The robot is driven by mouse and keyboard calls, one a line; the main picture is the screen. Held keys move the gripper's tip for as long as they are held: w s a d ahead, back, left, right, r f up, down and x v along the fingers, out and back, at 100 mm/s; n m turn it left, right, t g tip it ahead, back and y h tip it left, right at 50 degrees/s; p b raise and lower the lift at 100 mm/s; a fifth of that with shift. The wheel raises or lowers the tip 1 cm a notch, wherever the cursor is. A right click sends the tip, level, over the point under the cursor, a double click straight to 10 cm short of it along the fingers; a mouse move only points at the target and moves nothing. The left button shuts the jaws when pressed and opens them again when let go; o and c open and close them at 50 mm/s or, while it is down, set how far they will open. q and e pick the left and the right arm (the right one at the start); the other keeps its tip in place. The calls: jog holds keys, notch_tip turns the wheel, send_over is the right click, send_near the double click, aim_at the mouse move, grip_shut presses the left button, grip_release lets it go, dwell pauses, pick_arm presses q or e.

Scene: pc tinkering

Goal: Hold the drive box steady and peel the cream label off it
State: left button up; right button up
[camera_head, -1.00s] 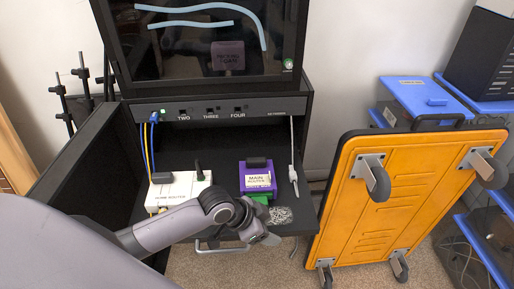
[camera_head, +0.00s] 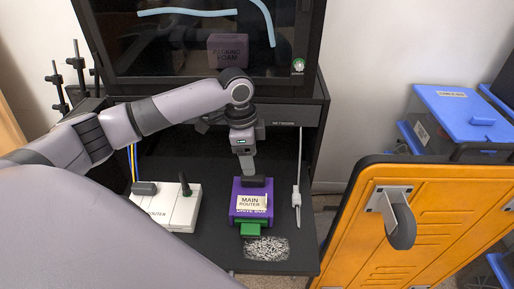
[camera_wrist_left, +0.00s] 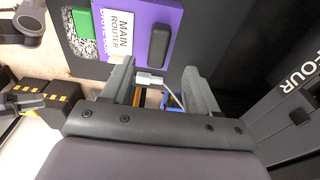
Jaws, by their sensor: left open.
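The purple drive box (camera_head: 235,190) lies on the dark shelf, with a black handle (camera_head: 255,181) at its rear edge and a green tab (camera_head: 250,229) at its front. The cream label (camera_head: 251,202), reading MAIN ROUTER, lies on its top and partly covers printed lettering. My left gripper (camera_head: 247,172) points down at the rear of the box, near the handle. In the left wrist view my left gripper (camera_wrist_left: 156,68) is open, its fingers beside the box's edge near the handle, with nothing held. My right gripper is not seen.
A white router (camera_head: 168,208) with cables stands left of the box. A white cable (camera_head: 297,180) hangs at the right. A grey speckled patch (camera_head: 267,248) lies in front of the box. An orange cart (camera_head: 435,230) stands at the right.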

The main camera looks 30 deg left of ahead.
aim_at(258, 185)
pick_arm(q)
jog(key=shift+f, duration=0.5)
jog(key=f, duration=0.4)
jog(key=shift+d+f+b, duration=0.3)
jog(key=shift+f, duration=0.55)
jog(key=shift+d, duration=0.1)
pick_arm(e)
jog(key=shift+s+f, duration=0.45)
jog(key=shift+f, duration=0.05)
pick_arm(q)
grip_shut()
jog(key=c, duration=0.7)
grip_release()
jog(key=shift+c, duration=0.2)
grip_shut()
